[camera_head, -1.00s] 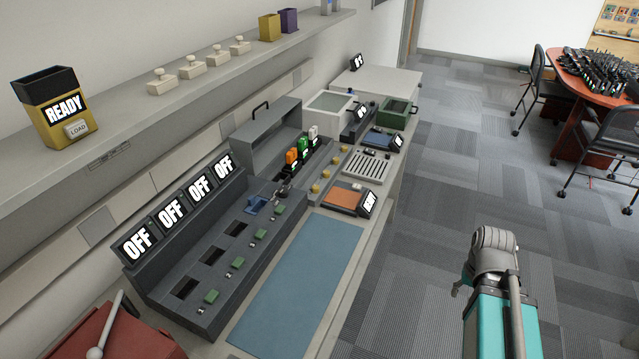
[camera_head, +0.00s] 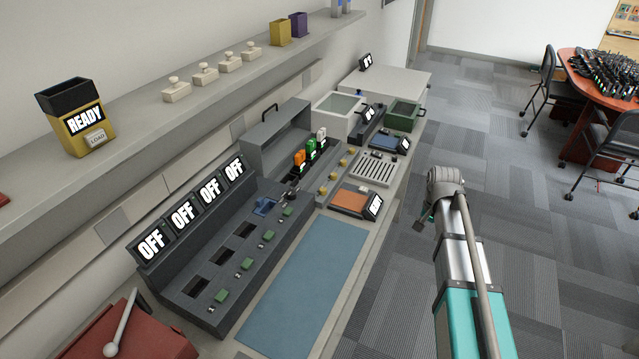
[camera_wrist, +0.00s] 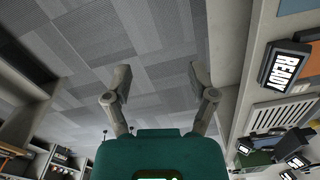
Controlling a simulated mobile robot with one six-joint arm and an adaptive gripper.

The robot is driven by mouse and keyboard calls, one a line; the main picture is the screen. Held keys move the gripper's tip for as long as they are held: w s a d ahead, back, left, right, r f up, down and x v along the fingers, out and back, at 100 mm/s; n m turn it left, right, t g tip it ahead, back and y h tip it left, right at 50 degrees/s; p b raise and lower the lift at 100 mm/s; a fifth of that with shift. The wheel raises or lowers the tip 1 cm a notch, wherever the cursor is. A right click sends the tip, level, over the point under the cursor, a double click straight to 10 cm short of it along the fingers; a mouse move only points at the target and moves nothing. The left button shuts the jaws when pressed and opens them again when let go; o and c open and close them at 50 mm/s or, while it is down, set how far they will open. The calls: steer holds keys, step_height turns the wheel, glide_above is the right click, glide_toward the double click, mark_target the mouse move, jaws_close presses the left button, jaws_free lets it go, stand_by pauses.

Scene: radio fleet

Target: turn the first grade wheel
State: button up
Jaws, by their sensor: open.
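A row of small yellow knobs (camera_head: 334,177) sits on the bench in the head view, between the upright radios and the slotted panel. They may be the grade wheels; I see no label that tells which is first. My gripper (camera_wrist: 160,80) is open and empty in the wrist view, its two fingers apart over grey carpet. In the head view my gripper (camera_head: 425,215) is out over the floor, right of the bench and apart from it, mostly hidden by my arm.
An orange pad (camera_head: 350,201) with a READY screen (camera_head: 375,208) lies near the bench edge. Orange, green and white radios (camera_head: 310,147) stand behind the knobs. A dark console (camera_head: 215,270) with OFF screens is nearer. A blue mat (camera_head: 305,280) is bare.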

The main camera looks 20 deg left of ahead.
steer(key=w+a+r+m+p, duration=0.2)
steer(key=w+a, duration=0.3)
steer(key=a, duration=0.4)
steer(key=w+a+r+m+p, duration=0.1)
steer(key=w+a+r, duration=0.1)
steer(key=w+a, duration=0.55)
step_height(320, 180, up, 2)
steer(key=m+p, duration=0.3)
glide_above(323, 189)
steer(key=shift+r, duration=0.1)
steer(key=shift+b, duration=0.35)
step_height(323, 189, down, 14)
steer(key=b, duration=1.3)
steer(key=shift+r, duration=0.1)
steer(key=shift+b, duration=0.3)
